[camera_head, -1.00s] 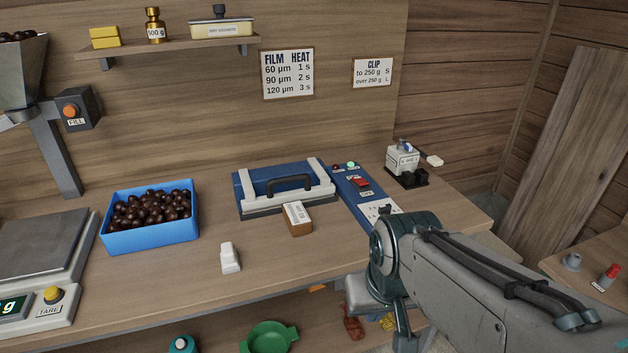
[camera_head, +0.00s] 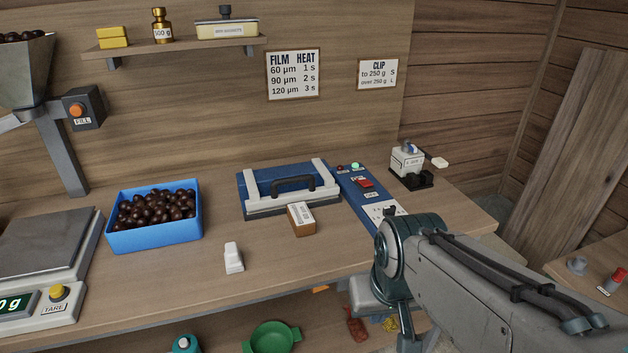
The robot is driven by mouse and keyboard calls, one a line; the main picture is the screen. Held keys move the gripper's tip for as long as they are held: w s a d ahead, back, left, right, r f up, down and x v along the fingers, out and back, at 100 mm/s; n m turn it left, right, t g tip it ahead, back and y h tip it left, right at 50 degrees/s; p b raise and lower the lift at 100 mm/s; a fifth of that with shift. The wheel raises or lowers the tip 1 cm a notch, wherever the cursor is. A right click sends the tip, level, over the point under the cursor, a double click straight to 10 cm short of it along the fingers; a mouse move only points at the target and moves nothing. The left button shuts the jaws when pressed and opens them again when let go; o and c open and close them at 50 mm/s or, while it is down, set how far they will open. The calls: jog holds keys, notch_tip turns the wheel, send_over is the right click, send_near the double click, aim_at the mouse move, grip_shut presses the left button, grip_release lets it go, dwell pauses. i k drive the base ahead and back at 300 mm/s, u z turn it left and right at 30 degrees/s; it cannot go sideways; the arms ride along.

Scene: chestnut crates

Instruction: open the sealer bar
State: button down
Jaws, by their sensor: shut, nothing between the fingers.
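The sealer (camera_head: 262,175) is a blue machine on the bench against the back wall. Its pale sealer bar (camera_head: 262,203) lies down along the front, between two white side arms, and looks closed. A black handle (camera_head: 293,182) stands on the bar. A blue control panel (camera_head: 352,190) with a red switch (camera_head: 365,183) and a lit green lamp (camera_head: 354,166) joins it on the right. My arm reaches in from the lower right and bends down in front of the bench; my gripper is out of the frame, and nothing of mine touches the bar.
A small brown box (camera_head: 302,227) with a white label stands just before the bar. A white clip-like object (camera_head: 233,258) stands nearer the bench edge. A blue crate of chestnuts (camera_head: 155,240) is to the left, a small white device (camera_head: 408,160) to the right.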

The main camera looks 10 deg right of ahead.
aim_at(255, 203)
jog(key=i, duration=0.9)
